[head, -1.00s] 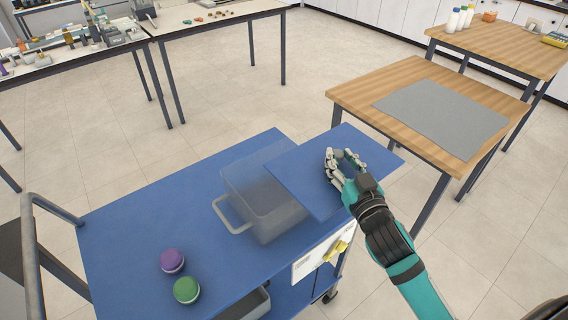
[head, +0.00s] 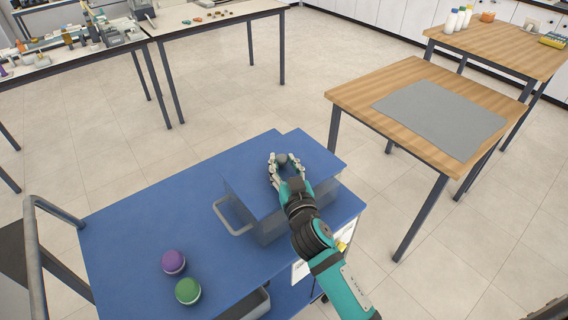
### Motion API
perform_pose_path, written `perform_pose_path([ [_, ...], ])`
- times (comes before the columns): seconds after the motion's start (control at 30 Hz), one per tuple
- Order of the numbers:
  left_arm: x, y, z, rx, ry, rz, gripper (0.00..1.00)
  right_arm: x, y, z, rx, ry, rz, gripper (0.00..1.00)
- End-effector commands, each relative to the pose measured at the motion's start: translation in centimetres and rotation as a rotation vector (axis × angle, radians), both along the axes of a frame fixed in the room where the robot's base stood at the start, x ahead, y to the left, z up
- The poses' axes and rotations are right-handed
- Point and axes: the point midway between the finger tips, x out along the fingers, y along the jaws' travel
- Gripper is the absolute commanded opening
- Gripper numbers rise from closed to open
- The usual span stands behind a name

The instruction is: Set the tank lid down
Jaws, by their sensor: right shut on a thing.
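The tank lid (head: 318,158) is a flat blue panel with a dark round knob (head: 282,159). My right gripper (head: 282,168) is shut on the lid, its fingers around the knob. The lid lies over the top of the clear tank (head: 268,232) and hides most of its opening. I cannot tell whether it touches the rim. The tank stands on the blue cart top (head: 140,225), with its handle on the left side. My left gripper is not in view.
A purple-topped jar (head: 173,262) and a green-topped jar (head: 188,291) stand at the cart's front left. A wooden table (head: 365,92) with a grey mat (head: 440,118) is to the right.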

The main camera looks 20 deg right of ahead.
Motion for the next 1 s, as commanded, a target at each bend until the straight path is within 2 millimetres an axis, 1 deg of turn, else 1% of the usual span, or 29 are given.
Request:
perform_pose_path([
  [0.2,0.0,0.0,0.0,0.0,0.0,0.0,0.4,0.0,0.0,0.0,0.0,-0.002,0.0,0.0],
  [0.33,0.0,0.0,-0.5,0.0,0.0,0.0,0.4,0.0,0.0,-0.4,0.002,-0.001,0.0,0.0],
  [0.37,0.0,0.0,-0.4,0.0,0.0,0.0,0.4,0.0,0.0,-0.5,0.002,0.0,0.0,0.31],
  [0.53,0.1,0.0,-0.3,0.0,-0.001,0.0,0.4,0.0,0.0,-0.3,0.001,0.0,0.0,0.53],
  [0.9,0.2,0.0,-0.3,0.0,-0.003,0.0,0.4,0.0,0.0,-0.4,-0.002,0.0,0.001,0.53],
  [0.93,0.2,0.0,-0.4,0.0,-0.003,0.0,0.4,-0.2,0.0,-0.5,-0.001,0.001,0.002,0.53],
  [1.0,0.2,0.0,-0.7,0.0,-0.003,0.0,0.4,-1.4,0.1,-0.7,0.004,0.002,0.001,0.53],
])
